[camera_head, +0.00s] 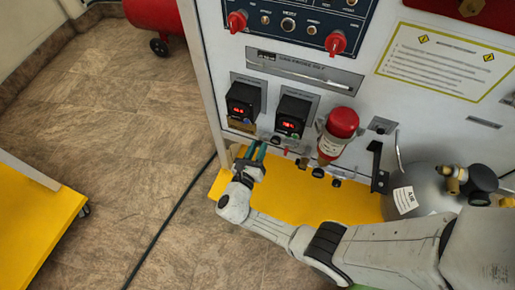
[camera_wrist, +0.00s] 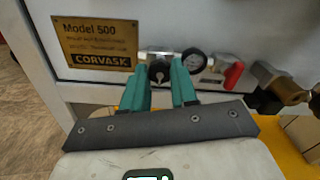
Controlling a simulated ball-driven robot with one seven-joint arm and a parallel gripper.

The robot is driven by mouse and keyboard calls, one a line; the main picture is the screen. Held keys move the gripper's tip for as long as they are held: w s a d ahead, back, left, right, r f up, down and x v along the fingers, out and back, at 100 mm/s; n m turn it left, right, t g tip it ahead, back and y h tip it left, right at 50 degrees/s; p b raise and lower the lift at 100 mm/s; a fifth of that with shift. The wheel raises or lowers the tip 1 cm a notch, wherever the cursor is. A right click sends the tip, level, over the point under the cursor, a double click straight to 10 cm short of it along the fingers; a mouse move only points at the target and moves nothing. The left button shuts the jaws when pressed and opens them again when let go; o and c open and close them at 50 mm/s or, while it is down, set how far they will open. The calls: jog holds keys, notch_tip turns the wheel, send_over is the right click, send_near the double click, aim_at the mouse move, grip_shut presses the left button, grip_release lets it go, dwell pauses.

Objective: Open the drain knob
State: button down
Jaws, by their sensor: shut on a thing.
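The drain knob (camera_wrist: 160,70) is a dark knob low on the panel in the wrist view, below a silver fitting. My gripper (camera_wrist: 172,75) has its two teal fingers on either side of the knob, shut on it. The fingers hide the knob's sides. In the head view my gripper (camera_head: 259,149) reaches the panel's lower left edge, and I cannot make out the knob there.
A round gauge (camera_wrist: 194,60) sits just right of the fingers, then a red lever (camera_wrist: 232,75) and a brass fitting (camera_wrist: 285,85). A brass nameplate (camera_wrist: 95,42) is at left. A yellow base shelf (camera_head: 300,200) and a grey air tank (camera_head: 425,185) lie below the panel.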

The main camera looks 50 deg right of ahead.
jog(key=shift+f, duration=0.15)
jog(key=c, duration=0.9)
grip_release()
jog(key=shift+a, duration=0.15)
jog(key=v, duration=1)
jog(key=shift+s+a, duration=0.15)
jog(key=shift+a, duration=0.1)
